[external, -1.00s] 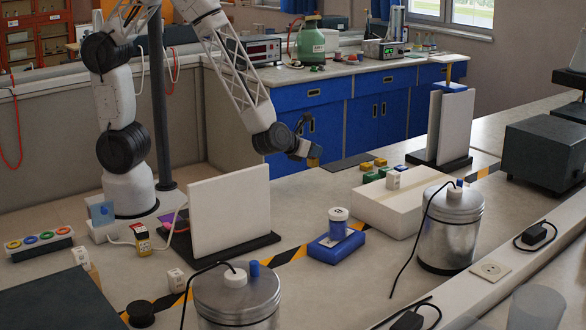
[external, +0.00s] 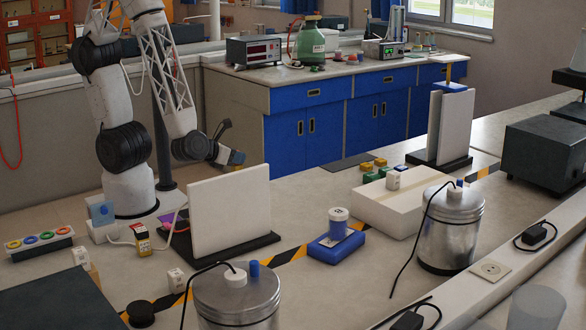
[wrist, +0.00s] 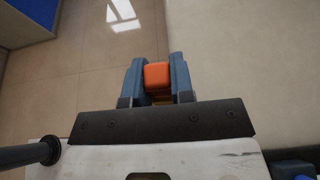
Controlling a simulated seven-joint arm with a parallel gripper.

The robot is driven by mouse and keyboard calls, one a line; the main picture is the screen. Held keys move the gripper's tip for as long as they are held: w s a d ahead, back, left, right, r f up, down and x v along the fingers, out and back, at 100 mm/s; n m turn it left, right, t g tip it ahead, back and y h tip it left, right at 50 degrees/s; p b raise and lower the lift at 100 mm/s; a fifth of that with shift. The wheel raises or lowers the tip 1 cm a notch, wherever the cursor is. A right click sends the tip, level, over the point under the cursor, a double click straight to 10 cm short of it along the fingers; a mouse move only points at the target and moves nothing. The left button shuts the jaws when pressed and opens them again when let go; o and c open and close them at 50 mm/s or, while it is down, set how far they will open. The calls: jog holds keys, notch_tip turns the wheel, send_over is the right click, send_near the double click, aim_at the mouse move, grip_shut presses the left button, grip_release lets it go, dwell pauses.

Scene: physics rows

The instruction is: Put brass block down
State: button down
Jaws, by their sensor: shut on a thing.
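My gripper (external: 237,157) is in the air behind and above the upright white panel in the external view. In the wrist view my gripper (wrist: 157,62) has its two blue-grey fingers closed on the sides of the brass block (wrist: 157,76), which looks orange there. Nothing is seen touching the block from below.
The white panel (external: 228,210) stands on a black base. Metal canisters (external: 237,300) (external: 450,230), a blue block with a jar (external: 337,243) and a white box (external: 390,208) stand on the bench. A second panel (external: 450,125) stands at the back.

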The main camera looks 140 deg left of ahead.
jog(key=shift+s+d, duration=0.55)
jog(key=shift+s, duration=0.05)
jog(key=shift+w+a, duration=0.1)
jog(key=shift+w, duration=0.05)
jog(key=w+a, duration=0.3)
jog(key=w, duration=0.1)
jog(key=w+a+f, duration=0.1)
jog(key=w+a, duration=0.6)
jog(key=shift+w+a+f, duration=0.25)
jog(key=shift+w+f, duration=0.05)
jog(key=shift+w, duration=0.1)
jog(key=shift+f, duration=1.75)
jog(key=shift+f, duration=0.1)
jog(key=c, duration=1)
grip_release()
